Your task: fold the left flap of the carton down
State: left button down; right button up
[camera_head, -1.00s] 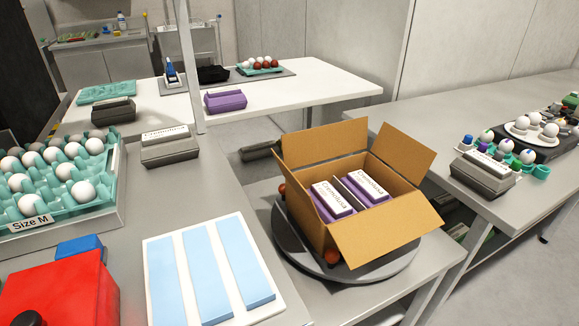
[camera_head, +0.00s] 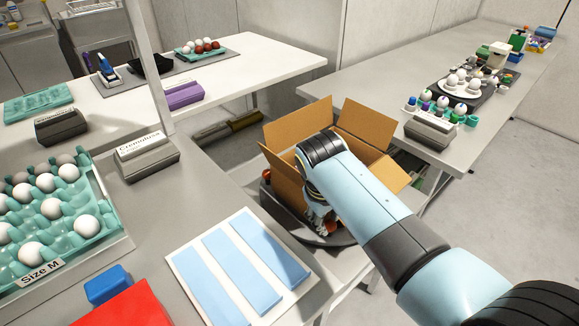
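The open brown carton (camera_head: 283,180) stands on a dark round turntable (camera_head: 264,200) in the middle of the head view. A back flap (camera_head: 297,124) and a right-hand flap (camera_head: 366,124) stand up and lean outward. Another flap (camera_head: 389,174) spreads out at the right front. My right arm crosses in front of the carton and hides most of its inside and front. My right gripper (camera_head: 322,222) points down by the carton's near side. Its fingers are small and partly hidden, so its opening and any contact are unclear. My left gripper is out of view.
A white board with blue strips (camera_head: 241,264) lies on the near table, left of my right arm. An egg tray labelled Size M (camera_head: 75,262) and a red box (camera_head: 125,308) are at left. The right bench (camera_head: 345,85) holds eggs and small items.

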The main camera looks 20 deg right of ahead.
jog(key=n+h+p, duration=0.1)
jog(key=n+p, duration=0.1)
send_near(295, 182)
jog(key=w+v, duration=0.1)
jog(key=v, duration=0.4)
jog(key=shift+w+f+b, duration=0.15)
jog(key=shift+f+b, duration=0.6)
jog(key=shift+b, duration=0.15)
jog(key=b+x, duration=0.9)
jog(key=b, duration=0.1)
jog(key=shift+d+f, duration=0.15)
jog(key=shift+f, duration=0.05)
jog(key=shift+r, duration=0.1)
jog(key=shift+c, duration=0.2)
grip_shut()
